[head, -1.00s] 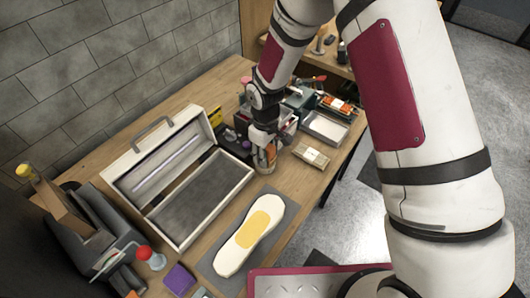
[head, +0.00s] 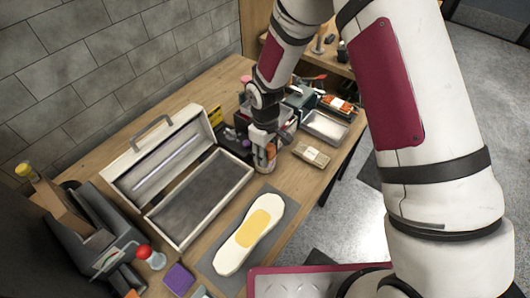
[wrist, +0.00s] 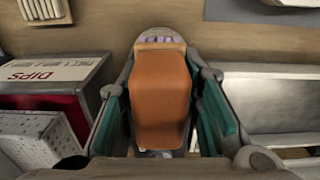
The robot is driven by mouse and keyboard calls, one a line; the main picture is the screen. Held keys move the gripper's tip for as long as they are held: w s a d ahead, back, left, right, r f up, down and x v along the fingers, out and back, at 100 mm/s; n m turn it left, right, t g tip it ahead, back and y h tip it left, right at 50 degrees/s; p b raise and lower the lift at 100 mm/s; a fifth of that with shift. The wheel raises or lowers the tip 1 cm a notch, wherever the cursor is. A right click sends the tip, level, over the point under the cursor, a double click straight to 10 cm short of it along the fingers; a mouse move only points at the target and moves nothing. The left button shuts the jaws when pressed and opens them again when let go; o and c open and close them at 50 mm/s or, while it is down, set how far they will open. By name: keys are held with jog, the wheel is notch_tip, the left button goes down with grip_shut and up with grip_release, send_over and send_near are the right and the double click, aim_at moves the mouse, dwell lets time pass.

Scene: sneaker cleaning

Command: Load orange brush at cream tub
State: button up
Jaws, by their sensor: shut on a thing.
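My gripper (wrist: 160,110) is shut on the orange brush (wrist: 160,95), whose block sits between the teal finger pads in the wrist view. A pale rounded end with purple spots (wrist: 158,40) shows just beyond the orange block; I cannot tell whether it is part of the brush or the cream tub. In the head view, my gripper (head: 264,155) points down low over the wooden bench, right of the open case. I cannot clearly make out the cream tub, nor whether the brush touches it.
An open case (head: 200,195) lies left of my gripper, and a shoe sole (head: 235,258) rests on a grey mat nearer. A metal tray (head: 325,127) and a small tan packet (head: 311,155) are to the right. A red-and-white "DIPS" box (wrist: 60,82) is close beside my gripper.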

jog(key=shift+r+p, duration=0.8)
jog(key=shift+r, duration=2.65)
jog(key=shift+s, duration=0.1)
